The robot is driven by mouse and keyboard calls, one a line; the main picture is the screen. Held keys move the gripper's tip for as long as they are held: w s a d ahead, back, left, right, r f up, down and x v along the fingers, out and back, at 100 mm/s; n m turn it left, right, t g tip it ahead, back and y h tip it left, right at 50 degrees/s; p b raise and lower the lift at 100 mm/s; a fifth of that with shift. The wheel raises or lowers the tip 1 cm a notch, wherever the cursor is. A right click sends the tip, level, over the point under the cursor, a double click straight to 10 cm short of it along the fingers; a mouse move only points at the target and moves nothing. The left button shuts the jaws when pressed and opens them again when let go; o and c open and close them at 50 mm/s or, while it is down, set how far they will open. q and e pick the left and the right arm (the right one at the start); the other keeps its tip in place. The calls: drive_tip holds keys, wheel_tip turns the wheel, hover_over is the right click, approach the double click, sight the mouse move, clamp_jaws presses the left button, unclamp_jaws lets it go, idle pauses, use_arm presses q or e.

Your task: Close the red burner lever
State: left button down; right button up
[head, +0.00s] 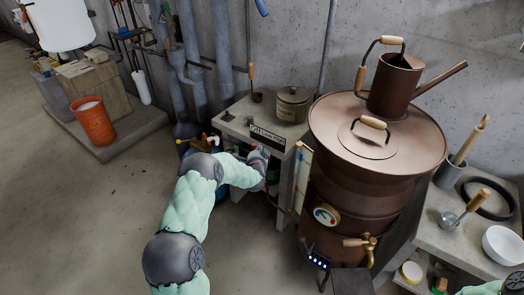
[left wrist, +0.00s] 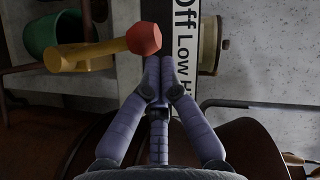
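The burner lever is a yellow bar (left wrist: 85,56) with a red knob (left wrist: 143,39) on its end. In the left wrist view it lies across the upper left, in front of a white label (left wrist: 187,45) reading "Off Low". My left gripper (left wrist: 160,62) has its fingertips together, with nothing seen between them. The tips are just below and right of the red knob; I cannot tell whether they touch it. In the head view my left gripper (head: 260,156) is at the bench front below the label (head: 267,137), largely hiding the lever. My right gripper is not in view.
A large copper still (head: 360,190) stands right of the bench (head: 290,130), with a gauge and a brass tap (head: 368,243). A lidded pot (head: 293,104) sits on the bench top. Pipes run behind. An orange bucket (head: 94,122) is far left. Floor at left is clear.

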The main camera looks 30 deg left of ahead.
sight(253, 144)
use_arm(q)
drive_tip(key=shift+a+r+n+h, duration=0.2)
drive_tip(key=shift+a+n+h, duration=0.15)
drive_tip(key=shift+a, duration=0.65)
drive_tip(key=shift+w+a+f+n+g+h, duration=0.15)
drive_tip(key=shift+a+n+g+h, duration=0.1)
drive_tip(key=shift+a+n+g, duration=0.35)
drive_tip(key=shift+a+f+b, duration=0.15)
drive_tip(key=shift+a+b, duration=0.2)
drive_tip(key=shift+a, duration=0.45)
